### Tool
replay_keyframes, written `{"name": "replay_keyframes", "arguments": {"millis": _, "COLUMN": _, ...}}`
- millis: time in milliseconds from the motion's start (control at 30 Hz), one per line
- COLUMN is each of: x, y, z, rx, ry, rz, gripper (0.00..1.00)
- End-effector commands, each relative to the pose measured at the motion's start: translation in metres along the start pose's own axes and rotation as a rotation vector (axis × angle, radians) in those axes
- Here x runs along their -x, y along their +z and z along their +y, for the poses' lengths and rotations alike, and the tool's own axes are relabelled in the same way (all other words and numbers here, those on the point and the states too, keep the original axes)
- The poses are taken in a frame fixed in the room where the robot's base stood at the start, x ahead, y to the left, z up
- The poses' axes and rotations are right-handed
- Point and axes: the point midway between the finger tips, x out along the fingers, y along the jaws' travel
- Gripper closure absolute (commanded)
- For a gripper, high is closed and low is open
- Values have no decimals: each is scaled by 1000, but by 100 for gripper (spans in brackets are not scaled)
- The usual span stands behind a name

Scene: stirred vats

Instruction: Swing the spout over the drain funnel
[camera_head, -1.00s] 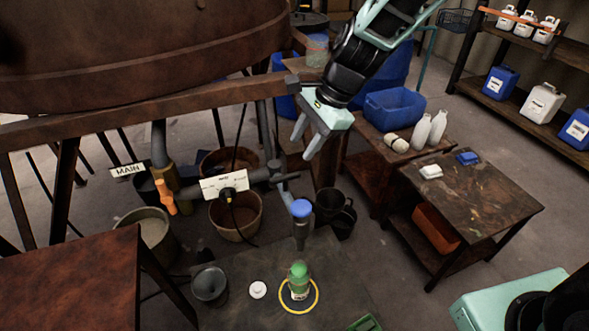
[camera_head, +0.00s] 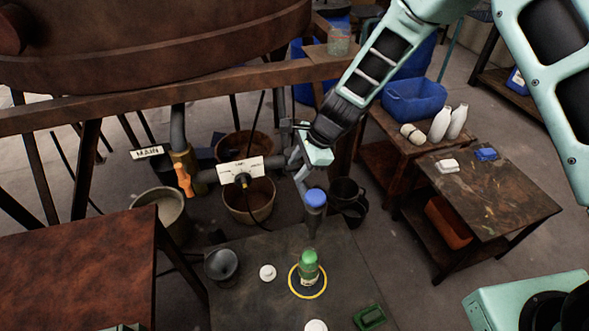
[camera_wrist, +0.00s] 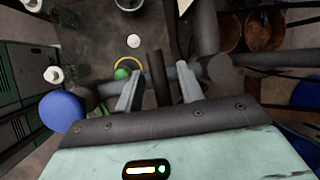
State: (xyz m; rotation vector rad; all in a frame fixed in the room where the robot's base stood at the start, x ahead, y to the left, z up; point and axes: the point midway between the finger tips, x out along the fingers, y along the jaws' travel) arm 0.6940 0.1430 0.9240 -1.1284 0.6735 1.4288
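The spout is a grey pipe arm whose blue-capped end (camera_head: 315,197) points down beside a green-capped bottle (camera_head: 308,267) in a yellow ring. The drain funnel (camera_head: 221,265), dark grey, stands on the low table left of the bottle. My gripper (camera_head: 298,168) is at the pipe, just behind the blue cap. In the wrist view its fingers (camera_wrist: 158,88) are apart, with a dark upright post (camera_wrist: 156,68) between them. Contact cannot be told. The blue cap (camera_wrist: 62,111) is at left there, and the funnel (camera_wrist: 130,4) at the top edge.
A valve with an orange handle (camera_head: 183,179) and a white tag (camera_head: 240,171) are on the pipe to the left. White discs (camera_head: 267,272) and a green tray (camera_head: 369,317) lie on the low table. Buckets stand below the pipe. A side table (camera_head: 510,195) is at right.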

Motion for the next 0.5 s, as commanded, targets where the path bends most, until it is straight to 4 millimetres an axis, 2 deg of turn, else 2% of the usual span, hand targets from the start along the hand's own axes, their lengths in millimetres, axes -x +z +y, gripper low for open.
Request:
{"name": "replay_keyframes", "arguments": {"millis": 200, "x": -21, "y": 0, "z": 0, "rx": 2, "ry": 1, "rz": 0, "gripper": 62}}
{"name": "replay_keyframes", "arguments": {"millis": 500, "x": -26, "y": 0, "z": 0, "rx": 2, "ry": -1, "rz": 0, "gripper": 62}}
